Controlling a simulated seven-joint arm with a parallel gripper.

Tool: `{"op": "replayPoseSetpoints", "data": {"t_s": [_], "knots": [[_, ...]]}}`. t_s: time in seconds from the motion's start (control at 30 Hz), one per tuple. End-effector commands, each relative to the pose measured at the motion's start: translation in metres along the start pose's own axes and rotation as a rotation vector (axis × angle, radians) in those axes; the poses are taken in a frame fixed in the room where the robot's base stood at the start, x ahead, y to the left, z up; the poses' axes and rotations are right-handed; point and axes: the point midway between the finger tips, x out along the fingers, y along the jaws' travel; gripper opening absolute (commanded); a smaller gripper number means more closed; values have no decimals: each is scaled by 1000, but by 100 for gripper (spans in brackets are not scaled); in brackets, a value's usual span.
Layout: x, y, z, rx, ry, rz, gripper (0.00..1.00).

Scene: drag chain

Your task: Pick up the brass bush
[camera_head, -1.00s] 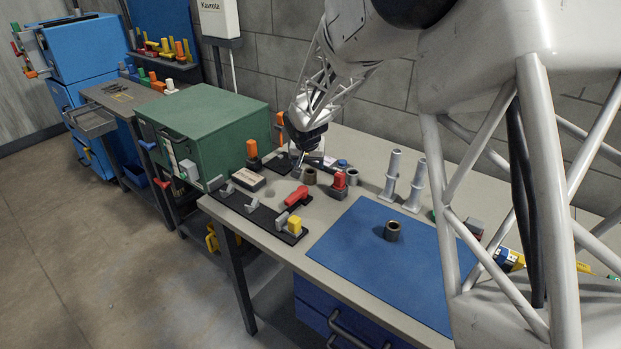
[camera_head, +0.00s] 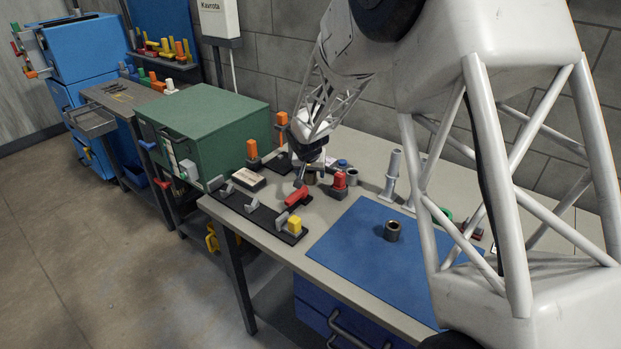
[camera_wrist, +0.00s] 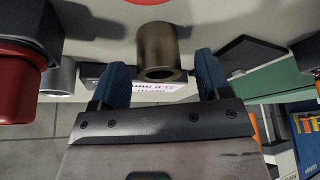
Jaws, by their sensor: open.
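A brass-brown hollow bush (camera_wrist: 160,48) is in the wrist view, between and a little beyond the fingertips of my gripper (camera_wrist: 162,62). Gaps show on both sides, so the fingers do not appear to touch it. In the head view my gripper (camera_head: 302,179) is low over the back of the bench, and this bush (camera_head: 311,179) is partly hidden by it. A similar dark brown bush (camera_head: 392,231) stands upright on the blue mat (camera_head: 355,250), well apart from my gripper.
A green cabinet (camera_head: 205,120) is left; a grey post (camera_head: 391,175) stands right. The mat is mostly clear.

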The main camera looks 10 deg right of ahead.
Motion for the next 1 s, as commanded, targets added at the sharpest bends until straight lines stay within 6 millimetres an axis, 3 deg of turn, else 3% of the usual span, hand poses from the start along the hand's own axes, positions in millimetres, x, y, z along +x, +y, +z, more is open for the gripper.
{"op": "replayPoseSetpoints", "data": {"t_s": [0.2,0.73,1.0], "knots": [[11,0,0,1,1,-1,70],[11,0,0,1,1,-1,70],[11,0,0,1,1,-1,31]]}}
